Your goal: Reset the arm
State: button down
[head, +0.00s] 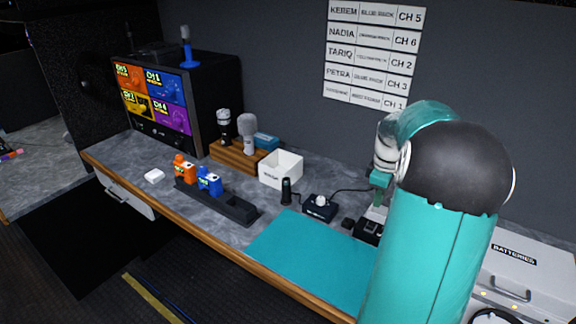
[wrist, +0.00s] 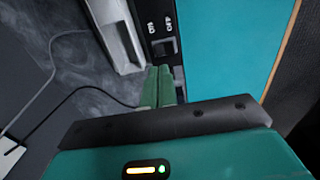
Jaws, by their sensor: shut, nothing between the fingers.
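My arm, teal with a dark grey joint cover, rises at the right of the head view. My gripper (head: 377,200) points down over the right part of the desk, partly hidden by my arm. In the wrist view its two green fingers (wrist: 158,72) are together and empty. Their tips are by a black device (wrist: 164,30) with a rocker switch (wrist: 164,47) marked ON and OFF. I cannot tell whether they touch it. The black device also shows in the head view (head: 368,231), below the gripper.
A teal mat (head: 310,262) lies clear at the front. A batteries case (head: 530,265) stands right. Cables cross the desk.

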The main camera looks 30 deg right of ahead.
jog(key=w+a+r+m+t+h, duration=0.1)
jog(key=a+r, duration=0.4)
jog(key=a, duration=0.7)
jog(key=w+a+r+m+t+h, duration=0.15)
jog(key=a+r, duration=0.25)
jog(key=a, duration=0.8)
jog(key=s+a+m+t+y, duration=0.1)
jog(key=s+a, duration=0.4)
jog(key=a, duration=0.3)
jog(key=s+a+m+t+y, duration=0.1)
jog(key=s+a+t, duration=0.1)
jog(key=s+a, duration=0.3)
jog(key=a, duration=0.4)
jog(key=shift+a+r, duration=0.2)
jog(key=shift+r, duration=0.2)
jog(key=shift+s+y, duration=0.1)
jog(key=shift+y, duration=0.15)
